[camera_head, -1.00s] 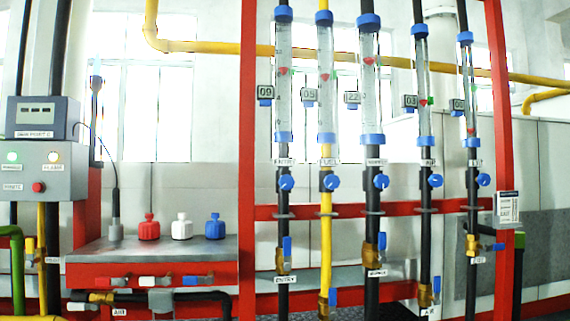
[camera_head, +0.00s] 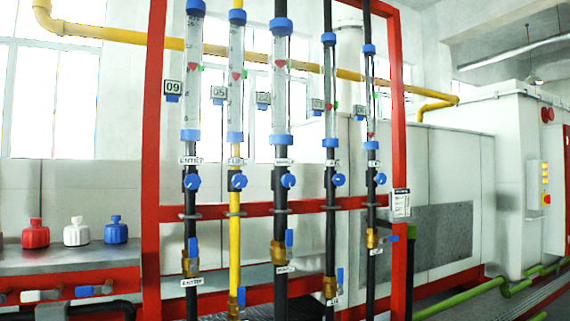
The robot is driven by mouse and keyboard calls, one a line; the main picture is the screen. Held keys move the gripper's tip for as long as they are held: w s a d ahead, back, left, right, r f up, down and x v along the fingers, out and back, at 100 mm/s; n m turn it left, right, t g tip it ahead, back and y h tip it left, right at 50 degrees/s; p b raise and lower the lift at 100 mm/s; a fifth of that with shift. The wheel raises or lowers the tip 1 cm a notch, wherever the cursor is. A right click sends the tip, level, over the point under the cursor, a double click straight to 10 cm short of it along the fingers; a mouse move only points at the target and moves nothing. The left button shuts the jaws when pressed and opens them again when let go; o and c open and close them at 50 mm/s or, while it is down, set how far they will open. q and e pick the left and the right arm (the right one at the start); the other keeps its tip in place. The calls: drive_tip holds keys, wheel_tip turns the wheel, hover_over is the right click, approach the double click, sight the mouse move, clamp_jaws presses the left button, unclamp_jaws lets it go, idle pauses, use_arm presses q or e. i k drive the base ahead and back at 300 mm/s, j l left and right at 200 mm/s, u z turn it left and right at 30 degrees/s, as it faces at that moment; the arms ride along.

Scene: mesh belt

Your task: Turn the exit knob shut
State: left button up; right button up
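Several blue round knobs sit in a row on the vertical pipes of a red frame, each below a glass flow tube. The leftmost knob (camera_head: 192,181) is under a label that seems to read ENTRY. The rightmost knob (camera_head: 380,178) is under a label too small to read, so I cannot tell for sure which knob is the exit one. The others are the second knob (camera_head: 238,181), the middle knob (camera_head: 288,180) and the fourth knob (camera_head: 338,180). Neither of my grippers is in view.
The red frame (camera_head: 152,150) stands in front of a pale wall. Blue lever valves (camera_head: 289,238) sit lower on the pipes. A grey bench (camera_head: 60,262) with red, white and blue bottles is at left. A white machine (camera_head: 510,170) and green floor pipes (camera_head: 470,296) are at right.

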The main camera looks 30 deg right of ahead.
sight(380, 178)
drive_tip(key=z, duration=1.45)
drive_tip(key=i+l+z, duration=0.2)
drive_tip(key=k+j, duration=0.05)
drive_tip(key=j, duration=0.05)
